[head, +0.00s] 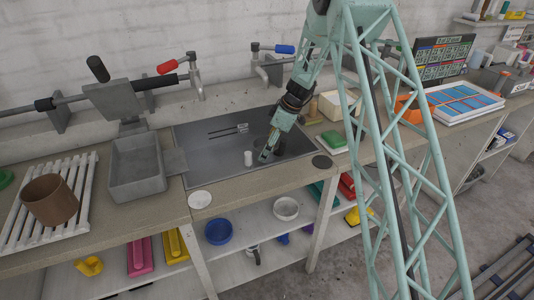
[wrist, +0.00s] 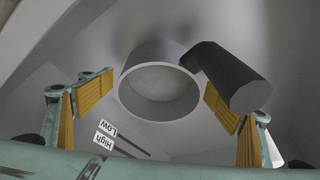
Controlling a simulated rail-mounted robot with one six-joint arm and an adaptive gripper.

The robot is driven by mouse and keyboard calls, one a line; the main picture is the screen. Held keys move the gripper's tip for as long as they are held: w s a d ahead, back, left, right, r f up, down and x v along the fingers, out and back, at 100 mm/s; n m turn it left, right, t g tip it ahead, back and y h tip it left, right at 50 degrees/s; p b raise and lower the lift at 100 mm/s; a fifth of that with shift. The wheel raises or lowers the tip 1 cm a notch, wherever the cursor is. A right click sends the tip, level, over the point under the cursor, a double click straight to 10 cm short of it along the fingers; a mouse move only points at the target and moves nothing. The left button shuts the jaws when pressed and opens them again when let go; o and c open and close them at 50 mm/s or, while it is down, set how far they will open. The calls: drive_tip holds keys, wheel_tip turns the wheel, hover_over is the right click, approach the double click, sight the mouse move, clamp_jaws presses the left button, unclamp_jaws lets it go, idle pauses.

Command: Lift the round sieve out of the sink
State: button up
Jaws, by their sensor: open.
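A grey round rimmed thing, seemingly the round sieve (wrist: 148,56), lies in the grey sink (head: 205,155). In the wrist view it is near the middle, beyond my fingers, with a thick dark grey cylinder like a handle (wrist: 235,82) at its right. My gripper (head: 266,158) points down into the sink. In the wrist view its yellow-padded fingers (wrist: 150,112) are wide apart with nothing clasped. The right finger is close to the cylinder; I cannot tell if they touch. In the head view my gripper partly hides the round thing, and a short pale cylinder (head: 248,158) shows beside it.
High and Low marks (wrist: 107,135) are on the sink wall. A grey basin (head: 137,170) and a slatted rack with a brown pot (head: 50,200) are left of the sink. A white disc (head: 200,199) and a dark disc (head: 322,162) lie on the counter near the sink.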

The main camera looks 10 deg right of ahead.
sight(275, 147)
drive_tip(key=shift+a+f, duration=0.1)
drive_tip(key=shift+f, duration=0.2)
idle(0.4)
drive_tip(key=c, duration=1.2)
drive_tip(key=shift+c, duration=0.2)
drive_tip(key=shift+w+r, duration=0.1)
drive_tip(key=shift+r, duration=0.05)
drive_tip(key=shift+r, duration=0.5)
drive_tip(key=d, duration=0.1)
drive_tip(key=s+d, duration=0.1)
drive_tip(key=d, duration=0.1)
drive_tip(key=shift+s+d+p, duration=0.25)
drive_tip(key=shift+s+p, duration=0.1)
drive_tip(key=shift+s, duration=0.05)
wheel_tip(275, 147, up, 14)
drive_tip(key=p, duration=0.2)
drive_tip(key=shift+f, duration=0.1)
